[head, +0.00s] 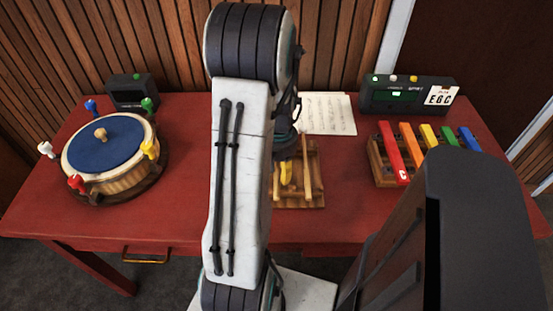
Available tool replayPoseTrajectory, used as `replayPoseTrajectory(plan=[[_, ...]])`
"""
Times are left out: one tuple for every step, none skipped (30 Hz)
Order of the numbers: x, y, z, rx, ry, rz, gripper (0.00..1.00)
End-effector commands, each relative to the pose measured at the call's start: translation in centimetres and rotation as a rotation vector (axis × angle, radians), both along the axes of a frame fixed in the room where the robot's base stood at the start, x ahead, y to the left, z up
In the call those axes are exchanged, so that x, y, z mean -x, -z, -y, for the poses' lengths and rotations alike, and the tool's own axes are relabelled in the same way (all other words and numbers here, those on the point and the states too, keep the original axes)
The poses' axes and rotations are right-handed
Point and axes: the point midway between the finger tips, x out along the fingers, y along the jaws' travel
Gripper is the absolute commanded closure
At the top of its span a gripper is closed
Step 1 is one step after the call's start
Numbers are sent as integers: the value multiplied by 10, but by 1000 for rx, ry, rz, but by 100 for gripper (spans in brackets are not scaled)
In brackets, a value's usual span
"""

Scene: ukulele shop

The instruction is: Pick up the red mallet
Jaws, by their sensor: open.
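No red mallet shows clearly. A small red-headed piece (76,183) stands at the front left rim of the round drum (120,183); I cannot tell whether it is a mallet or a peg. A wooden rack (300,202) sits mid-table, its left part hidden behind my arm. A yellow item (286,174) shows in it. My gripper (286,146) is mostly hidden behind my arm, with a dark part showing near the back of the rack. It is open, and I see nothing held in it.
The red table (190,215) carries a dark box (133,91), a sheet of paper (328,114), a display box (408,95) and a colored-bar xylophone (392,153). Similar blue, green, white and yellow pieces ring the drum. A slatted wall stands behind. Table is clear between drum and arm.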

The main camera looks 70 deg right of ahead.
Motion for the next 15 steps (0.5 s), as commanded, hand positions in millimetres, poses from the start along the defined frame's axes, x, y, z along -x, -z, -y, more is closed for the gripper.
replayPoseTrajectory(plan=[[0, 5, -1, -2, 0, -1, 64], [0, 7, 0, -2, 0, -1, 64], [0, 8, -1, -2, 0, -1, 64], [0, 9, -1, -2, 0, -1, 64], [0, 10, -1, -1, 0, 0, 64], [0, 10, -1, -1, 0, 0, 64], [0, 10, -1, -1, 0, 0, 64], [0, 10, -1, 0, 0, 0, 64], [0, 10, 0, 0, 0, 0, 64], [0, 10, 0, 0, 0, 0, 64], [0, 10, 0, 0, 0, 0, 64], [0, 10, 0, 0, 0, 0, 64], [0, 10, 0, 0, 0, 0, 61], [0, 10, 0, 0, 0, 0, 64], [0, 10, 0, 0, 0, 0, 68]])
